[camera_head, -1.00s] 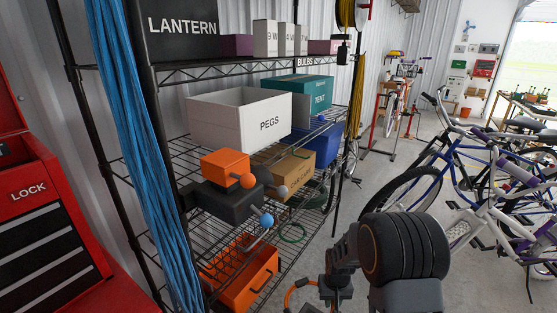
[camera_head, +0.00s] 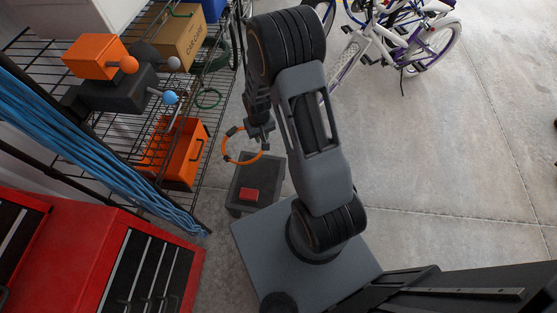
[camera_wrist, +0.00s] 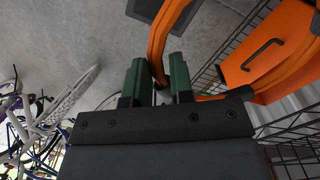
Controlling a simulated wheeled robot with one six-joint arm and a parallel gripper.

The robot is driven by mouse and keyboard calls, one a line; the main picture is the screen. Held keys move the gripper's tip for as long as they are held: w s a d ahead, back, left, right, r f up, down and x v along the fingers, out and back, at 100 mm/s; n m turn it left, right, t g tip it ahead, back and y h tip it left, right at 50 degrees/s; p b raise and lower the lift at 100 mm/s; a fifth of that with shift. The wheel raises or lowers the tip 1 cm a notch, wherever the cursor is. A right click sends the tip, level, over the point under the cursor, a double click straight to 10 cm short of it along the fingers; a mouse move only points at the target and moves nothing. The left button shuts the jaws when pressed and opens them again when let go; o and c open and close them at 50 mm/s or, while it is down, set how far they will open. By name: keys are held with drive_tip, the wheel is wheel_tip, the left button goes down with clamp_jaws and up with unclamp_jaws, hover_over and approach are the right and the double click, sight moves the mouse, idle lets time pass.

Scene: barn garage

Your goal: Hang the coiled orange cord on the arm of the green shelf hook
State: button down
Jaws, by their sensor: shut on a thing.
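The coiled orange cord (camera_head: 225,148), a ring with dark bands, hangs from my gripper (camera_head: 264,131) above the floor, to the right of the wire shelf. In the wrist view, the cord (camera_wrist: 157,45) passes between the two green fingers of my gripper (camera_wrist: 158,75), which are shut on it. A thin green curved piece (camera_head: 181,13) shows at the upper shelf near the picture's top; I cannot tell whether it is the green hook. My gripper is well apart from it.
An orange toolbox (camera_head: 189,155) sits on the lower shelf, also in the wrist view (camera_wrist: 265,50). Ball-ended arms stick out from an orange block (camera_head: 96,56) and dark block. A green coil (camera_head: 208,98) hangs nearby. Bicycles (camera_head: 390,40) stand at top right; floor at right is clear.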

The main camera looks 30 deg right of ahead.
drive_tip(key=s+d+f+m+b, duration=0.2)
drive_tip(key=s+d+f+b, duration=0.1)
drive_tip(key=f+b, duration=0.5)
drive_tip(key=s+d+f+m+b, duration=0.2)
drive_tip(key=f+b, duration=0.6)
drive_tip(key=f, duration=0.7)
drive_tip(key=s+d+f+m+b, duration=0.2)
drive_tip(key=s+d+f+b, duration=0.2)
drive_tip(key=f+b, duration=0.5)
wheel_tip(320, 180, down, 2)
drive_tip(key=d, duration=0.2)
drive_tip(key=shift+s+d+f, duration=0.2)
drive_tip(key=shift+s+d, duration=0.15)
drive_tip(key=w+d+f+b, duration=0.1)
drive_tip(key=w+f+b, duration=0.7)
drive_tip(key=w+f, duration=0.4)
drive_tip(key=shift+w+d+f, duration=0.3)
drive_tip(key=shift+w, duration=0.7)
